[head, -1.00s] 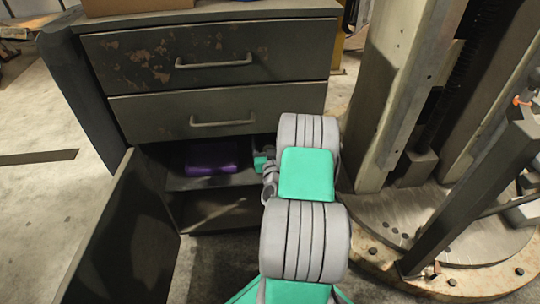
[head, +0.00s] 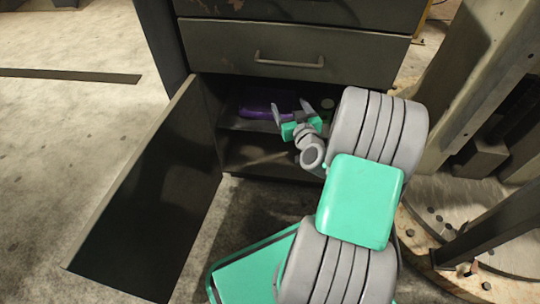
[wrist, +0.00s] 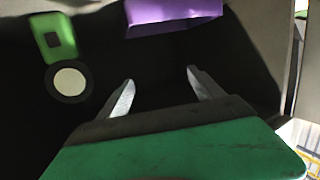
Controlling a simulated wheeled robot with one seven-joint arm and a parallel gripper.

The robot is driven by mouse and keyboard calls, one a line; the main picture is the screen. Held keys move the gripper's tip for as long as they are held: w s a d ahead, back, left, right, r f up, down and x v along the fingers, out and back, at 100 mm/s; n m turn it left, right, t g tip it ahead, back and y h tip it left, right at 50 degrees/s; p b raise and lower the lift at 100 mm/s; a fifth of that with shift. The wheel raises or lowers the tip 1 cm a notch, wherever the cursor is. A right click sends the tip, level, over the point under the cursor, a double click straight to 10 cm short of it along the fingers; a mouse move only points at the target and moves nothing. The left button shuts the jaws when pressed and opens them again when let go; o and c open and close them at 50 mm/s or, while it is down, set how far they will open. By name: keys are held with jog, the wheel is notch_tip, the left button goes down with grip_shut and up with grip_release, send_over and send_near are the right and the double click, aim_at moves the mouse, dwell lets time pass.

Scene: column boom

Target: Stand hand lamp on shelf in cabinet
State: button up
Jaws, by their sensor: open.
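The hand lamp (wrist: 70,82) shows in the wrist view at the left, with a pale round lens in a dark ring and a green handle part above it. Its lens faces out toward my gripper; its base is lost in the dark. In the head view a small pale disc, seemingly its lens (head: 326,103), shows inside the cabinet just right of my gripper. My gripper (head: 289,104) is open at the front of the cabinet's shelf (head: 235,124). Its two fingers (wrist: 160,88) have nothing between them and are apart from the lamp.
A purple box (head: 262,103) lies on the same shelf, behind my gripper. The cabinet door (head: 140,195) stands open on the left. A closed drawer (head: 290,55) is above the opening. A large metal column (head: 480,90) stands close on the right.

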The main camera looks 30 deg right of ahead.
jog(key=a+n+g+y, duration=0.4)
jog(key=a+g+y, duration=0.15)
jog(key=a, duration=0.95)
jog(key=s+a+r+g, duration=0.1)
jog(key=s+g, duration=0.1)
jog(key=s, duration=0.4)
jog(key=s+a+r+m+g+h, duration=0.1)
jog(key=s+a+g, duration=0.1)
jog(key=s, duration=0.4)
jog(key=s+a+r+m+g+h, duration=0.1)
jog(key=s+a+g, duration=0.1)
jog(key=s+g, duration=0.2)
jog(key=s, duration=0.3)
jog(key=shift+r, duration=0.25)
